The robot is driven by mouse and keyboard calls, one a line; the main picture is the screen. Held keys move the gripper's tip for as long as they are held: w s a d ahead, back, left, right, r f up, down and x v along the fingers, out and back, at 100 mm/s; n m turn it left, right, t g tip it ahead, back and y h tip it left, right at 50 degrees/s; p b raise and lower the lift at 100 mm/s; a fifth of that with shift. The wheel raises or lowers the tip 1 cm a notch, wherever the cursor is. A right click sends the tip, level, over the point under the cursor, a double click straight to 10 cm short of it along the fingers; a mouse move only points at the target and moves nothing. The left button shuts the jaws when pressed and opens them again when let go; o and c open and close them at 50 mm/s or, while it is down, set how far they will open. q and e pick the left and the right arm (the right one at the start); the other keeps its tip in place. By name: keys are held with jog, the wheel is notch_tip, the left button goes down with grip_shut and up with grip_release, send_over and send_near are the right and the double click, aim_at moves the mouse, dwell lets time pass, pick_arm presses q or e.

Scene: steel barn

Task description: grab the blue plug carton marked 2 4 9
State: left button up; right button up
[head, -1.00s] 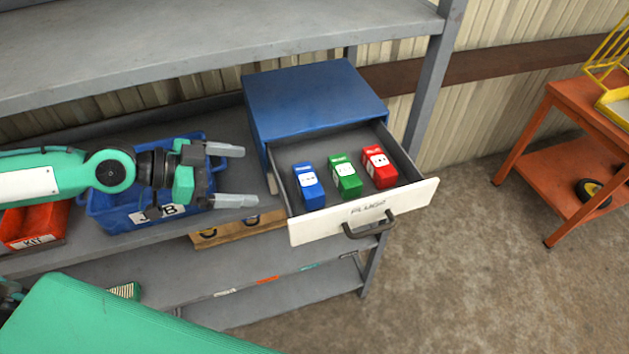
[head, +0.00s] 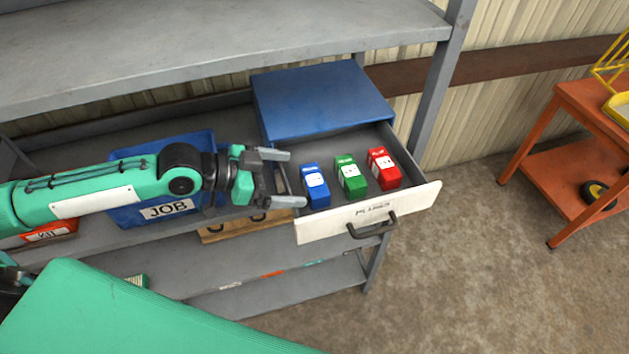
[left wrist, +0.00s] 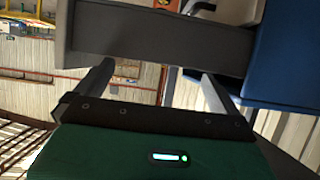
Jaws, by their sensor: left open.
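The blue carton (head: 315,186) stands in the open drawer (head: 345,222), leftmost of three cartons. It has a white label whose marking is too small to read. The green carton (head: 351,177) and the red carton (head: 384,168) stand to its right. My left gripper (head: 298,179) is open and empty, just left of the blue carton, its fingers pointing right at the drawer's left side. In the left wrist view its two fingers (left wrist: 155,80) are spread toward a grey drawer wall (left wrist: 155,40); no carton is recognisable there. My right gripper is not in view.
The drawer slides from a blue cabinet (head: 320,100) on a grey shelf rack. A blue JOB bin (head: 168,210) and a red KIT bin (head: 50,232) sit left. A shelf (head: 200,50) hangs above. An orange cart (head: 570,160) stands right; floor between is clear.

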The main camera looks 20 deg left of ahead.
aim_at(315, 180)
pick_arm(q)
jog(key=shift+p+x, duration=0.75)
jog(key=shift+x, duration=0.05)
jog(key=p+x, duration=0.1)
jog(key=x, duration=0.2)
jog(key=shift+p, duration=0.35)
jog(key=shift+w+d+f, duration=0.25)
jog(key=shift+d+f, duration=0.05)
jog(key=c, duration=0.8)
jog(key=shift+r, duration=0.1)
